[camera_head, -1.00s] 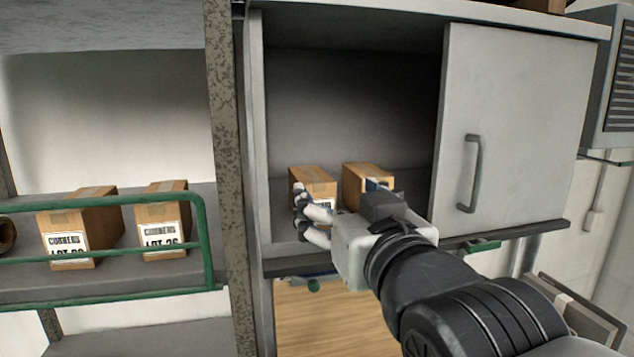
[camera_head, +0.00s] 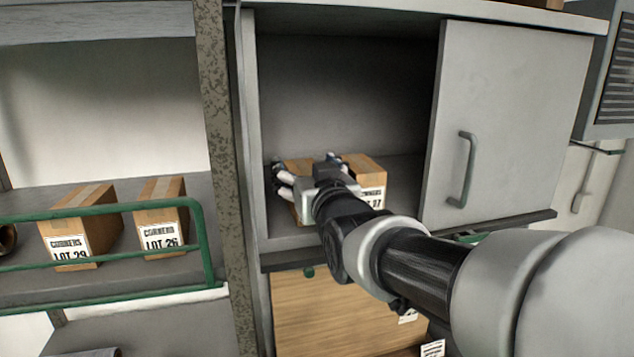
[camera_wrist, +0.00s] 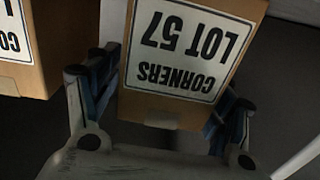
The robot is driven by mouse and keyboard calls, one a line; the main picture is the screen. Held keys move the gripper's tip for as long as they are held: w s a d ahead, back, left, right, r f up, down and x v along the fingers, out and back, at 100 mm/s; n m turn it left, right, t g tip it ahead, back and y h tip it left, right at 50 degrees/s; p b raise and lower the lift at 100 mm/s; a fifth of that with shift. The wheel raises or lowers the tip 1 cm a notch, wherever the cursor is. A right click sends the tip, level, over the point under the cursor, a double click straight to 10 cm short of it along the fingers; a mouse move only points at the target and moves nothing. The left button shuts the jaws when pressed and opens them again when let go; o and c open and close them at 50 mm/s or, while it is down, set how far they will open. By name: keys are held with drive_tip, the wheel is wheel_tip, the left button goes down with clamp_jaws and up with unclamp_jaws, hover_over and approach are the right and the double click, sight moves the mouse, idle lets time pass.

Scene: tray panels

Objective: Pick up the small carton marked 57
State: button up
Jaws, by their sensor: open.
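The small carton marked LOT 57 (camera_wrist: 188,52) is brown with a white label, which appears upside down in the wrist view. In the head view this carton (camera_head: 297,164) is the left one of two in the open cabinet, mostly hidden by my gripper (camera_head: 306,171). My gripper is open, with one finger on each side of the near end of the carton in the wrist view (camera_wrist: 170,88). I cannot tell whether either finger touches it.
A second carton (camera_head: 366,170) stands close to the right, its label partly hidden; it shows at the left of the wrist view (camera_wrist: 48,55). A sliding door (camera_head: 510,130) covers the cabinet's right side. Cartons LOT 29 (camera_head: 85,200) and LOT 26 (camera_head: 160,190) stand behind a green rail (camera_head: 205,250).

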drive_tip(key=shift+w+a, duration=0.15)
drive_tip(key=shift+w, duration=0.35)
drive_tip(key=shift+s, duration=0.25)
drive_tip(key=shift+w, duration=0.15)
drive_tip(key=c, duration=1.3)
